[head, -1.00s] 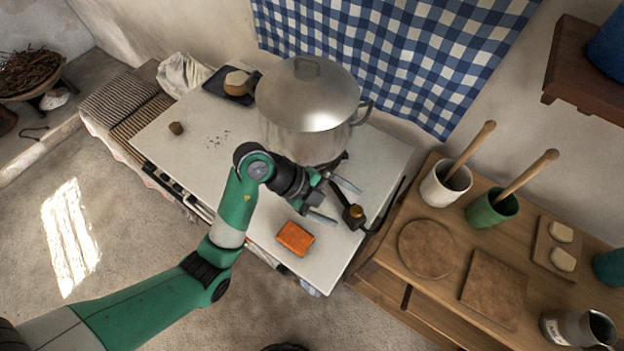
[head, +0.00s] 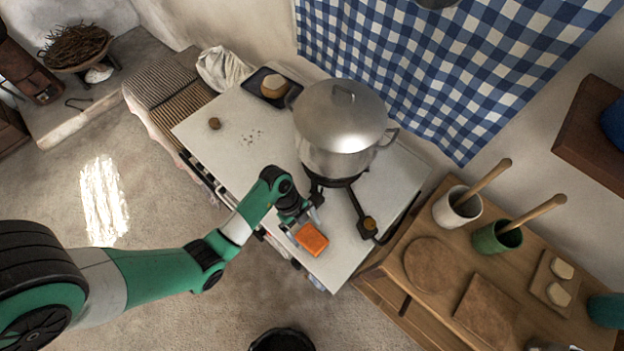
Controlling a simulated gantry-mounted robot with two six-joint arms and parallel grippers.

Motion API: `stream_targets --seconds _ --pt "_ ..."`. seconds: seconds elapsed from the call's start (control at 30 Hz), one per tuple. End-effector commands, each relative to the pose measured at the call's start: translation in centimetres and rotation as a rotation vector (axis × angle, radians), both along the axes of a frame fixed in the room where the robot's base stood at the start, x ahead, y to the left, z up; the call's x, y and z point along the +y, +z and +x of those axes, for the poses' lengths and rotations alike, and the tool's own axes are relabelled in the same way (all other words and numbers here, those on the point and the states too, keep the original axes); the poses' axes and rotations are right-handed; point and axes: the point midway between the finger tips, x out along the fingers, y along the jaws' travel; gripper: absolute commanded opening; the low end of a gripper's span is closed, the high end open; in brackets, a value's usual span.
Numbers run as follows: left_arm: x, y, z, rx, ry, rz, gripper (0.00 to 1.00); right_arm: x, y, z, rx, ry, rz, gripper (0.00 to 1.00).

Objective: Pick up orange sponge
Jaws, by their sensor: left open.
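The orange sponge (head: 312,239) lies flat near the front right corner of the white stove top (head: 232,147). My left gripper (head: 306,228) is open and points down at the sponge, with its fingers close to the sponge's far and left sides. I cannot tell whether a finger touches it. Part of the sponge's left edge is hidden by the finger. My right gripper is not in view.
A large metal pot (head: 340,125) stands on a burner behind the sponge, with a burner knob (head: 369,224) to the right. A wooden counter (head: 395,275) with utensil cups is farther right. A black bucket (head: 281,340) is on the floor below.

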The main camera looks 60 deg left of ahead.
Motion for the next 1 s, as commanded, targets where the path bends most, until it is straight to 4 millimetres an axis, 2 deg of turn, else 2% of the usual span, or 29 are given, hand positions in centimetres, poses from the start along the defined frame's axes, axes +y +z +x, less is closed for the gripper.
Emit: stream_targets --seconds 0.17,0.4,0.7,1.0 --pt "-0.2 -0.8 0.1 0.001 -0.002 0.000 1.00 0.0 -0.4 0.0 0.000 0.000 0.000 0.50" --pt "-1.5 -4.5 0.6 0.002 -0.002 0.001 1.00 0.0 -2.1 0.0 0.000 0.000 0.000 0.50" --pt "-1.8 -4.8 0.7 -0.001 -0.001 0.001 0.98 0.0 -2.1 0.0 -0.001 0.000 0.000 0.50" --pt "-1.7 -4.8 0.7 -0.001 -0.001 0.001 0.44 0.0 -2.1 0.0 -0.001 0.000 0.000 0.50"
